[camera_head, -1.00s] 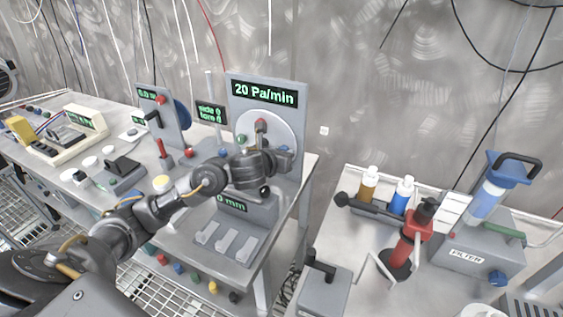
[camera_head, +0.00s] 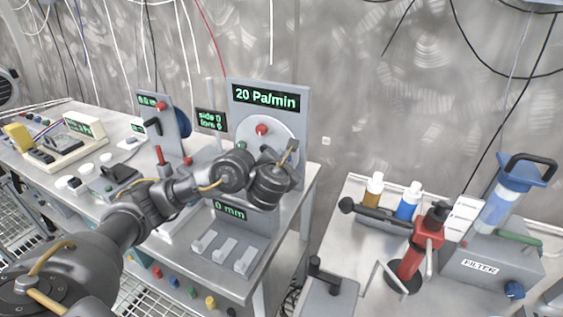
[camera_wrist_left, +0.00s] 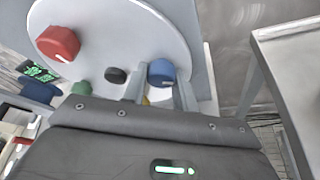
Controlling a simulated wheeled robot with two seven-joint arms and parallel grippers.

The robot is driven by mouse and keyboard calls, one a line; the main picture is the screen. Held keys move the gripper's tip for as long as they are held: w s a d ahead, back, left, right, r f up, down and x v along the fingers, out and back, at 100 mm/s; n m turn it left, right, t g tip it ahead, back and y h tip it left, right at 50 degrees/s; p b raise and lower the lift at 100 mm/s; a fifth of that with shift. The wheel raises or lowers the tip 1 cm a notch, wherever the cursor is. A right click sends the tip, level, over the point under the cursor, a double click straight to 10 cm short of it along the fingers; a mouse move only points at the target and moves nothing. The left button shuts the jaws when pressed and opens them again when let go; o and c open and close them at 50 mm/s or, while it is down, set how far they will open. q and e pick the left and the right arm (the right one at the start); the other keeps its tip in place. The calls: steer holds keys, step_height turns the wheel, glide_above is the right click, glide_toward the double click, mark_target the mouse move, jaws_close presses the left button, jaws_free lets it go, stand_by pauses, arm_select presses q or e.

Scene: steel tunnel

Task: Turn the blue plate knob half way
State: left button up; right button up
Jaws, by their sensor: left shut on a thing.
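The round white plate (camera_head: 281,126) stands on a grey upright panel and also shows in the left wrist view (camera_wrist_left: 115,30). The blue knob (camera_wrist_left: 161,72) is at the plate's right side, with a white mark on its face. My left gripper (camera_wrist_left: 160,88) has a finger on each side of it and is shut on it. In the head view my left gripper (camera_head: 289,150) is at the plate's right edge and hides the blue knob. A red knob (camera_head: 262,130), a green knob (camera_wrist_left: 82,88) and a black knob (camera_wrist_left: 117,75) are also on the plate. My right gripper is out of view.
A display reading 20 Pa/min (camera_head: 266,96) is above the plate. Grey levers (camera_head: 224,248) stand below it. A gap separates this bench from the right table, which holds bottles (camera_head: 408,203), a red tool (camera_head: 420,250) and a filter box (camera_head: 490,262).

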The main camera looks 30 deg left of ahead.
arm_select(q)
steer(key=shift+w+d+r, duration=0.1)
steer(key=shift+r, duration=0.25)
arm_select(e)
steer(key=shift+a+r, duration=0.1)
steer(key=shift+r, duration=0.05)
arm_select(q)
steer(key=o, duration=0.7)
steer(key=shift+o, duration=1.3)
steer(key=shift+d, duration=0.15)
steer(key=shift+f, duration=0.1)
steer(key=p+v, duration=0.6)
steer(key=v, duration=0.5)
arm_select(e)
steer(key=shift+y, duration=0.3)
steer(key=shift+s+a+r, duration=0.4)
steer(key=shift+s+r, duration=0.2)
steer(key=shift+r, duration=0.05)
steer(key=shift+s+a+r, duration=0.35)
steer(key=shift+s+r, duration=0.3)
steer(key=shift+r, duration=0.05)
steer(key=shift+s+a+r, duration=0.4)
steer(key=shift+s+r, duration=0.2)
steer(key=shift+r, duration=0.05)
